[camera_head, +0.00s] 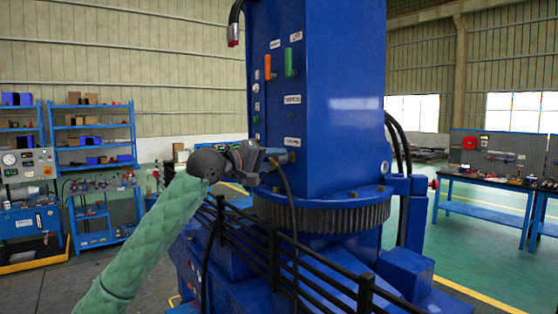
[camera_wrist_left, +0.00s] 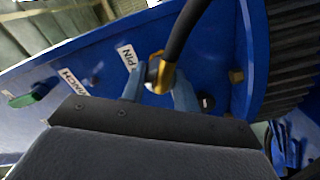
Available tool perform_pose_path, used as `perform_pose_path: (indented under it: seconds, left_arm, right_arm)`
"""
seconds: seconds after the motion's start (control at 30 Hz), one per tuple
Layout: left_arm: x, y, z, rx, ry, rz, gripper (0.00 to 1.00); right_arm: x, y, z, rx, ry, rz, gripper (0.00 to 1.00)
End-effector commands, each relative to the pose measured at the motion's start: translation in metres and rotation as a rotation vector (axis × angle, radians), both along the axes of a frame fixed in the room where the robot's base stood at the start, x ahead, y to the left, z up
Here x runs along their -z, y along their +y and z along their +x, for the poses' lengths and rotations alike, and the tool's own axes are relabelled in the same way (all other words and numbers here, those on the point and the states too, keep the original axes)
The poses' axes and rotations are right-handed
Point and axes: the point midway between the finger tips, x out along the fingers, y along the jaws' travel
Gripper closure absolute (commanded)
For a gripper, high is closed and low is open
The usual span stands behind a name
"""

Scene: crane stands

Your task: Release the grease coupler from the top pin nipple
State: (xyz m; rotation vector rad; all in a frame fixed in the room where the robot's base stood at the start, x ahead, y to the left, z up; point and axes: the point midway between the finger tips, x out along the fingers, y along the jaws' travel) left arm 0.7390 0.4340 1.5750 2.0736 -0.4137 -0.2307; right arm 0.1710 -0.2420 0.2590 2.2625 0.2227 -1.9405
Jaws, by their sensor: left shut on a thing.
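My left gripper (camera_head: 276,156) reaches in from the left to the side of the blue crane column (camera_head: 340,110). In the left wrist view, its two blue-grey fingers (camera_wrist_left: 158,88) are shut on the grease coupler (camera_wrist_left: 160,70), a metal and brass-coloured fitting with a black hose (camera_wrist_left: 182,30) running from it. The coupler is beside a white label reading "PIN" (camera_wrist_left: 127,56). The nipple is hidden behind the coupler and fingers, so I cannot tell how they are seated. In the head view the hose (camera_head: 286,190) hangs down from the gripper. My right gripper is not in view.
Black railings (camera_head: 310,262) stand in front of the toothed slewing ring (camera_head: 330,218), below my left gripper. Orange (camera_head: 268,67) and green (camera_head: 289,62) handles are higher on the column. Blue shelves (camera_head: 93,135) stand at left and a workbench (camera_head: 485,188) at right.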

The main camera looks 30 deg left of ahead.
Motion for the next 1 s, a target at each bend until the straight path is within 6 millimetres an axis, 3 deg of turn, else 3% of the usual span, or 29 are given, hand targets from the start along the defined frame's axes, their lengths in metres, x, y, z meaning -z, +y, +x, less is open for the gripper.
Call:
perform_pose_path:
  seconds: [0.43, 1.0]
  left_arm:
    - [0.001, 0.002, -0.004, -0.001, 0.001, 0.000, 0.99]
    - [0.002, 0.011, -0.025, -0.001, 0.000, 0.001, 0.99]
  right_arm:
    - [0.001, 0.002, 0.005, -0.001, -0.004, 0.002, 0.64]
    - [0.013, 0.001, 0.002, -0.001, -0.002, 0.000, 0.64]
